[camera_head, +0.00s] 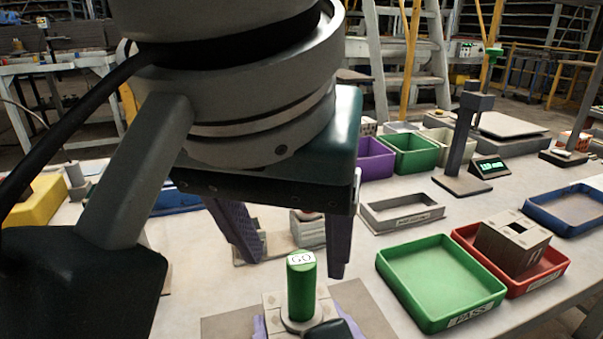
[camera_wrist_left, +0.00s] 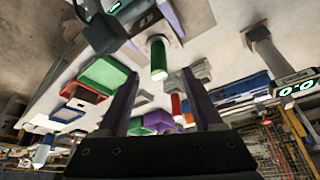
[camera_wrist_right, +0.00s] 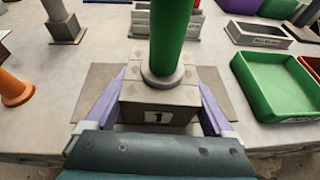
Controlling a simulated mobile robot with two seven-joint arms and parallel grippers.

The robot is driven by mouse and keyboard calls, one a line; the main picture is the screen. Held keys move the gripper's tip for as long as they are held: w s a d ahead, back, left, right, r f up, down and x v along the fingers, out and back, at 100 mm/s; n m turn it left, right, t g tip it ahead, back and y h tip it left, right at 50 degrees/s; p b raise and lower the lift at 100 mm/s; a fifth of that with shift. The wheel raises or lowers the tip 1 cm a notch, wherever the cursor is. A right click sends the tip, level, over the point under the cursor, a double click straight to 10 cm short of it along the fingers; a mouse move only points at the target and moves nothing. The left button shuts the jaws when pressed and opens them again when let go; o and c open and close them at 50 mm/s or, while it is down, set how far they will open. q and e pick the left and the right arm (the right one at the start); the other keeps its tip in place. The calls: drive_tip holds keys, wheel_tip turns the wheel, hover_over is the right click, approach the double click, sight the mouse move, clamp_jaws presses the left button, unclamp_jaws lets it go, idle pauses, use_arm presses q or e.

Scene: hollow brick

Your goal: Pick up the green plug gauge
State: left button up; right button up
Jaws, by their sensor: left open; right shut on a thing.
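The green plug gauge (camera_head: 301,285), marked GO on its end, stands upright with its grey collar on top of a grey block (camera_wrist_right: 160,112) labelled 1. It also shows in the left wrist view (camera_wrist_left: 158,58). How far it goes into the block is hidden. My left gripper (camera_head: 296,268) is open and empty, with its purple fingers pointing down around the gauge's upper end in the head view. My right gripper (camera_wrist_right: 163,90) is shut on the block, one finger on each side.
A green PASS tray (camera_head: 399,287) and a red tray (camera_head: 553,268) holding a hollow brick (camera_head: 512,246) stand to the right. A grey tray (camera_head: 372,226), a blue tray (camera_head: 533,213) and a display stand (camera_head: 461,184) are behind. An orange cone (camera_wrist_right: 14,88) stands at left in the right wrist view.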

sight(305, 276)
use_arm(q)
drive_tip(key=x, duration=0.8)
drive_tip(key=shift+w+d+r, duration=0.1)
drive_tip(key=shift+w+d, duration=0.05)
drive_tip(key=shift+w, duration=0.2)
clamp_jaws()
drive_tip(key=shift+r, duration=0.1)
